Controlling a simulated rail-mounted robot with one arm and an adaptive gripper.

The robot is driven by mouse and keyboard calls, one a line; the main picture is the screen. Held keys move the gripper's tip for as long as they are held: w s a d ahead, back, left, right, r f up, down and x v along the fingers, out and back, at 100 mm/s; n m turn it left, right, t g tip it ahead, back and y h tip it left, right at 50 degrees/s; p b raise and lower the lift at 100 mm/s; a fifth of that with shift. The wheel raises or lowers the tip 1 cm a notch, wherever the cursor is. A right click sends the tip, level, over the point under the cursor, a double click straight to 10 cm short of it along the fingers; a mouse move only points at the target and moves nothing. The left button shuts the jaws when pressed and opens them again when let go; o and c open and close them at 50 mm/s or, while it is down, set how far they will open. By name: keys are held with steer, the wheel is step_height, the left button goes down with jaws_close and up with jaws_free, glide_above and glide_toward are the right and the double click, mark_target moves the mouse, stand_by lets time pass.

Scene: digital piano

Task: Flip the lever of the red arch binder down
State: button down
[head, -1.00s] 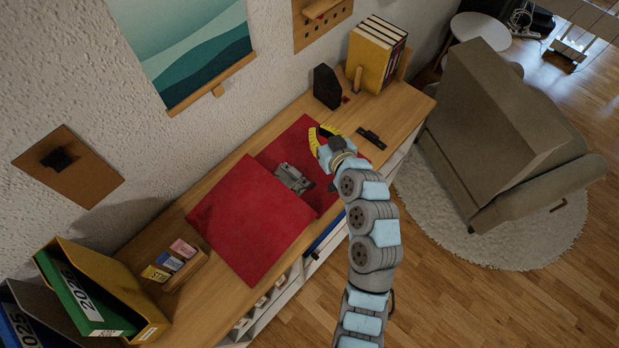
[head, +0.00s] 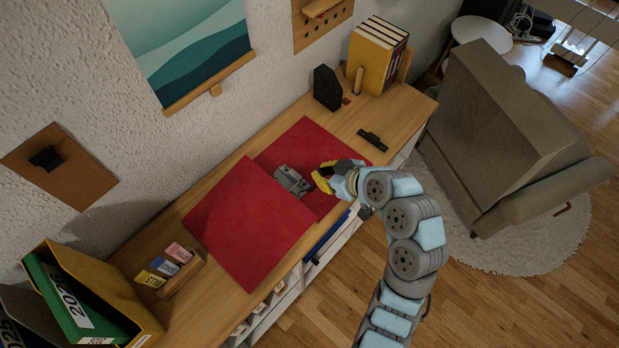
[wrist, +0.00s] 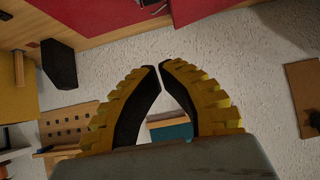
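The red arch binder (head: 248,222) lies open and flat on the wooden sideboard, one cover on each side of its metal mechanism. The metal lever mechanism (head: 290,180) sits near the middle of the binder; the exact angle of its lever is too small to tell. My gripper (head: 318,178), with yellow ribbed fingers, is just right of the mechanism, over the right cover; contact cannot be told. In the wrist view my gripper (wrist: 160,65) has its fingertips together with only a sliver between them, holding nothing. The red binder (wrist: 100,15) shows along the top edge there.
A black box (head: 327,88) and yellow books (head: 372,60) stand at the sideboard's far end, with a small black object (head: 373,139) nearby. A card holder (head: 180,277) and a box of binders (head: 95,290) are at the near left. An armchair (head: 510,130) stands right.

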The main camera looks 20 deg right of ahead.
steer(key=shift+w+f, duration=0.1)
steer(key=w+a+f+p, duration=0.1)
steer(key=w+f+p, duration=0.1)
steer(key=f, duration=0.6)
steer(key=shift+w+a+f, duration=0.15)
steer(key=shift+w+a, duration=0.15)
steer(key=shift+w, duration=0.6)
steer(key=shift+f, duration=0.1)
